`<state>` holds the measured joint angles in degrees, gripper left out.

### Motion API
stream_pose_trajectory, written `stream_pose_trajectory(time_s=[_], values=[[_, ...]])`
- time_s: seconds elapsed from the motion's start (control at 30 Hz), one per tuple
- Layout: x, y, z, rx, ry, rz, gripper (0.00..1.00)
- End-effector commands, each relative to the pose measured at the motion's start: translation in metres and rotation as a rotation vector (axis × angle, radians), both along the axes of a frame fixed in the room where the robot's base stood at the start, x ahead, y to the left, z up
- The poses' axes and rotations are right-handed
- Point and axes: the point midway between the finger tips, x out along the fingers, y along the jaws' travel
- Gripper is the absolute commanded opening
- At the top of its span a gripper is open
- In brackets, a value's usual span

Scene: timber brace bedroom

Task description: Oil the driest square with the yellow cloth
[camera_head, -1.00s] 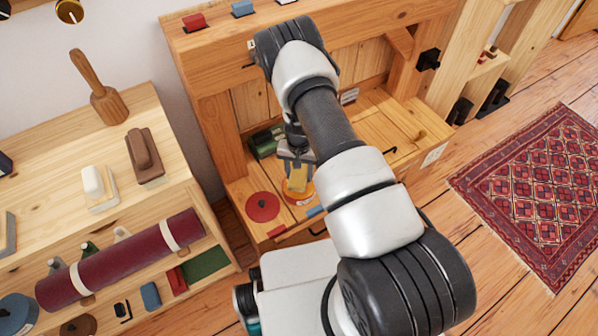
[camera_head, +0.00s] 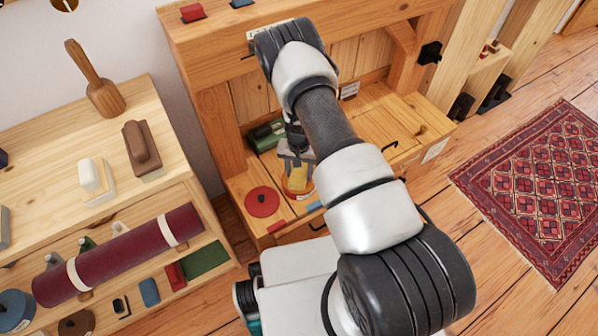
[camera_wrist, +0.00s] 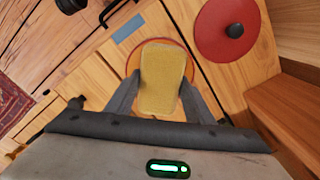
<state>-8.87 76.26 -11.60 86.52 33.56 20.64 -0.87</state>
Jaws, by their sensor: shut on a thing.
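The yellow cloth (camera_wrist: 162,80) is a folded, block-shaped pad. My gripper (camera_wrist: 158,103) is shut on it, with one finger on each side in the wrist view. In the head view the cloth (camera_head: 298,178) shows below my gripper (camera_head: 297,160), over a round orange-rimmed disc. That disc (camera_wrist: 183,48) is mostly hidden under the cloth in the wrist view. I cannot tell whether the cloth touches it. No wooden square can be clearly told apart as the driest one.
A red round lid (camera_head: 262,202) with a dark knob lies left of the cloth. A green box (camera_head: 266,136) stands behind. A bench (camera_head: 70,155) at left holds a mallet (camera_head: 104,97) and brushes. A patterned rug (camera_head: 535,185) lies on the floor at right.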

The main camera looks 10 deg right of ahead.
Motion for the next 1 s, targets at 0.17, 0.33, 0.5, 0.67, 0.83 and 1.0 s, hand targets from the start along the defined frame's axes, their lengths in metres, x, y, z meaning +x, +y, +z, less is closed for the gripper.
stream_pose_trajectory(time_s=[0.17,0.33,0.5,0.67,0.83,1.0], values=[[0.000,0.000,-0.002,0.000,0.000,0.000,0.30],[0.000,0.000,-0.004,0.000,0.000,0.000,0.30],[0.000,0.000,-0.006,0.000,0.000,0.000,0.30],[0.000,0.000,-0.008,0.000,0.000,0.000,0.30],[0.000,0.000,-0.010,0.000,0.000,0.000,0.30],[0.000,0.000,-0.010,0.000,0.000,0.000,0.30]])
